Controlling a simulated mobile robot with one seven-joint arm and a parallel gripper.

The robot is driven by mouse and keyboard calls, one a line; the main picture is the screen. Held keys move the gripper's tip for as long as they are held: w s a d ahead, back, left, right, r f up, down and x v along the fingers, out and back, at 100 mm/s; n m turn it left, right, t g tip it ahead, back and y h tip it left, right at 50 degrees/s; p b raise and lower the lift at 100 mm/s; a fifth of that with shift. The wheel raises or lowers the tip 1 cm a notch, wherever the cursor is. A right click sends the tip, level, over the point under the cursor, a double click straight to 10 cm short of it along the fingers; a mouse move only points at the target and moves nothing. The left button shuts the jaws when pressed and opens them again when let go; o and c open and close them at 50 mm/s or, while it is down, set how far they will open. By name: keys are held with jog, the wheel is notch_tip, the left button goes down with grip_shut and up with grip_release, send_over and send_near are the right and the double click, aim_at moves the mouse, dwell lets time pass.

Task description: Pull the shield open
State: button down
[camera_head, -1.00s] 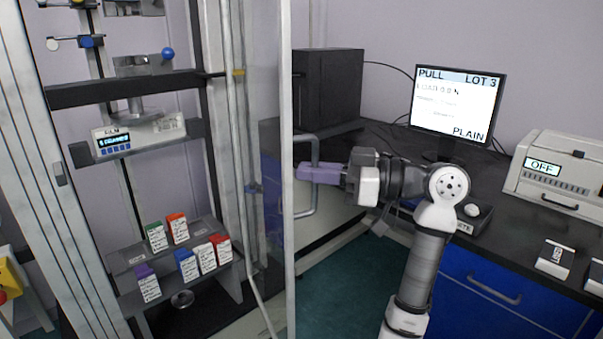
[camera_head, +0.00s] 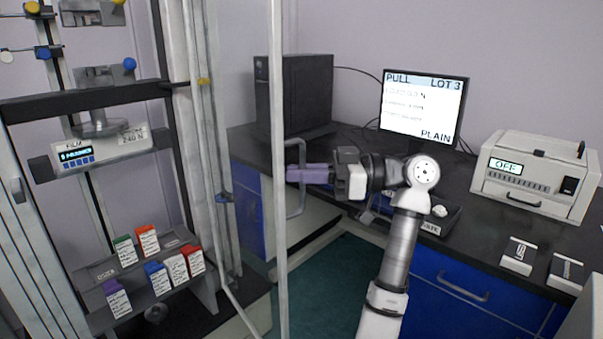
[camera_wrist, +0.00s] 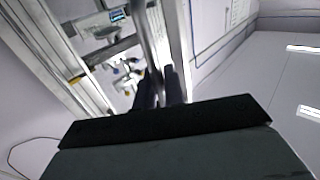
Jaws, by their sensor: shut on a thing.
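The shield is a clear panel with a pale metal edge post (camera_head: 280,200), standing open at an angle in front of the test frame. A grey bar handle (camera_head: 302,180) is fixed to its edge. My gripper (camera_head: 292,174), with purple-looking fingers in the head view, is shut on the handle from the right. In the wrist view the dark fingers (camera_wrist: 160,92) close around the grey bar (camera_wrist: 150,45). The exact contact is partly hidden by the fingers.
The test frame holds a stepped rack (camera_head: 150,285) with several small coloured boxes. A dark bench (camera_head: 470,215) to the right carries a monitor (camera_head: 423,105), a black computer case (camera_head: 293,95) and a white instrument (camera_head: 535,175). Green floor (camera_head: 335,285) lies clear below.

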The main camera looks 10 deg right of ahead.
jog(key=c, duration=1.6)
grip_release()
jog(key=shift+c, duration=0.2)
jog(key=s+d+b, duration=0.2)
jog(key=d, duration=1.1)
jog(key=shift+s+d, duration=0.2)
jog(key=shift+d, duration=0.1)
